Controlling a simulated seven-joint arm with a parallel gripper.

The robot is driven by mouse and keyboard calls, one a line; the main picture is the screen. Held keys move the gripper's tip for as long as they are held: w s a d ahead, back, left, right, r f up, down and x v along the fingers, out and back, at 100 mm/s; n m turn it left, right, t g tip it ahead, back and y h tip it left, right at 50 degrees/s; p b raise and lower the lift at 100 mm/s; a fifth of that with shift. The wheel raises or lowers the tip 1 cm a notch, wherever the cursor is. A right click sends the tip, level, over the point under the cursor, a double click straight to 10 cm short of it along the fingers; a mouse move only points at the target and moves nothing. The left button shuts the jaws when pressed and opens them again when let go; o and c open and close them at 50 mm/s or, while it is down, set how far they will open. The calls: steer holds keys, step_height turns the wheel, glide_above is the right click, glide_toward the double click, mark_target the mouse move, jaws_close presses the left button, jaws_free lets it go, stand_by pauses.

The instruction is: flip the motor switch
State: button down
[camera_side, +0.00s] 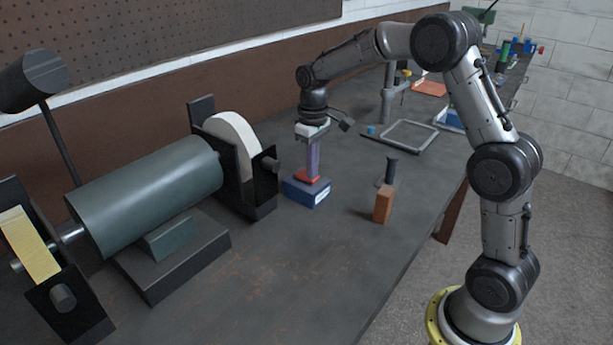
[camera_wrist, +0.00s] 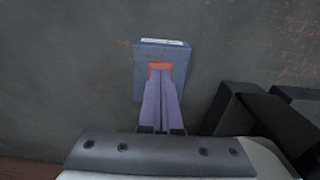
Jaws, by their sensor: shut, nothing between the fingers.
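The motor switch is a blue box (camera_side: 318,197) with a red rocker (camera_side: 302,178) on top, standing on the bench to the right of the grinder. In the wrist view the blue box (camera_wrist: 146,53) and the red rocker (camera_wrist: 160,66) lie straight ahead. My gripper (camera_side: 313,178) points down with its purple fingers closed together and empty. The fingertips are at the red rocker, and they cover part of it in the wrist view (camera_wrist: 160,75). I cannot tell how hard they touch it or which way the rocker is tilted.
The bench grinder with a green motor (camera_side: 150,190) and a white wheel (camera_side: 233,140) stands close on the left. An orange block (camera_side: 383,205) and a dark upright piece (camera_side: 391,171) stand to the right. A grey frame (camera_side: 408,136) lies behind. The front bench top is clear.

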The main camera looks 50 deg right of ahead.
steer(key=shift+r, duration=3.45)
steer(key=s+a+r+n+t, duration=0.1)
steer(key=s+a+r+t, duration=0.45)
steer(key=s+r, duration=0.75)
steer(key=s+a+f, duration=0.1)
steer(key=s+f, duration=0.4)
steer(key=s, duration=0.2)
steer(key=s+a+f+m, duration=0.1)
steer(key=s+a+f, duration=0.1)
steer(key=s+f, duration=0.3)
steer(key=s, duration=0.3)
steer(key=shift+a+f, duration=0.25)
